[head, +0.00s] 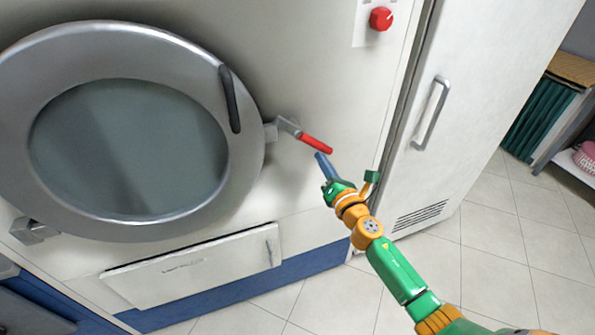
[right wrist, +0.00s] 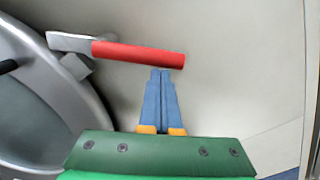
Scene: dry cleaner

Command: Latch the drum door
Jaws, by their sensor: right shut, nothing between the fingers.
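The round drum door (head: 240,178) has a wide grey metal rim and a dark glass window, and it lies against the machine front. A latch lever with a red grip (head: 316,144) sits at the door's right edge, pointing right and slightly down in the head view. In the right wrist view the red grip (right wrist: 140,54) lies across the picture just beyond my fingertips. My right gripper (head: 323,165) is shut and empty, its blue fingers just below the red grip's free end. In the right wrist view my gripper (right wrist: 160,75) shows its fingers together. My left gripper is not in view.
A dark bar handle (head: 230,98) is on the door rim. A red knob (head: 381,18) is above right. A lower panel (head: 195,268) is under the door. A white cabinet with a grey handle (head: 431,112) stands to the right. The tiled floor (head: 490,245) is clear.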

